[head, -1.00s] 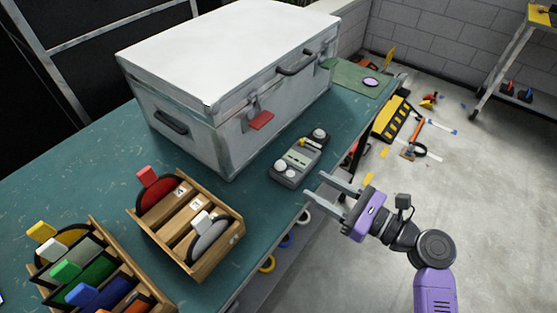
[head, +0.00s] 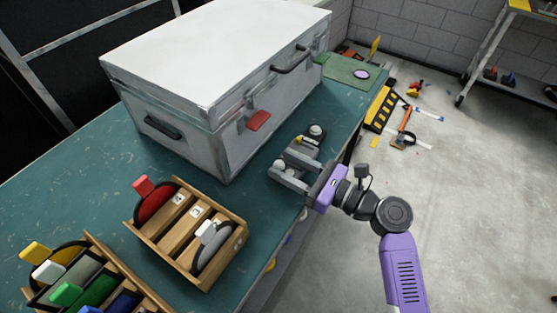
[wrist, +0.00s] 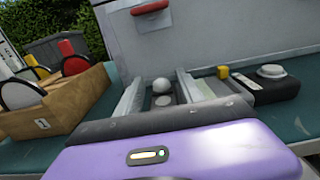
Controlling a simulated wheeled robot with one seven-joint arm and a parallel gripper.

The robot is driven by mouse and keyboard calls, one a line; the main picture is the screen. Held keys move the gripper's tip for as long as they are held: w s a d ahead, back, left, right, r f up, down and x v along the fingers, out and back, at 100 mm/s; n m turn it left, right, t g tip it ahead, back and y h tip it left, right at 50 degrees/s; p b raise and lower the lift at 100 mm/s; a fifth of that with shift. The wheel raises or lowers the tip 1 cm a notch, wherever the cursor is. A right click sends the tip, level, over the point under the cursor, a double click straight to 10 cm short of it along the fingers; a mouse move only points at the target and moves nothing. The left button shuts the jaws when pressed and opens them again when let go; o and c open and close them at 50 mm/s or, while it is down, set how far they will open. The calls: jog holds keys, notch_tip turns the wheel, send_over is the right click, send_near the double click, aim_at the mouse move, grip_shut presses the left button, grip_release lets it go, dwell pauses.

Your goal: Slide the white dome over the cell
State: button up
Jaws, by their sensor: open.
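The grey hand-held meter (head: 308,144) lies on the green table in front of the metal case. Its white dome (wrist: 162,85) shows in the wrist view between my fingers, just behind the pale round cell (wrist: 162,101). The dome is beside the cell and leaves it uncovered. In the head view the dome (head: 279,163) shows between the fingertips, and the cell is hard to make out there. My gripper (head: 278,160) is open, with one finger on each side of the dome. I cannot tell whether either finger touches it.
The large metal case (head: 215,80) with a red latch stands close behind the meter. A white round knob (wrist: 272,71) and a yellow button (wrist: 223,72) are on the meter's other end. A wooden rack (head: 190,232) of filters stands to the left.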

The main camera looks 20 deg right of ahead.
jog(key=shift+x, duration=1.15)
grip_shut()
dwell(0.6)
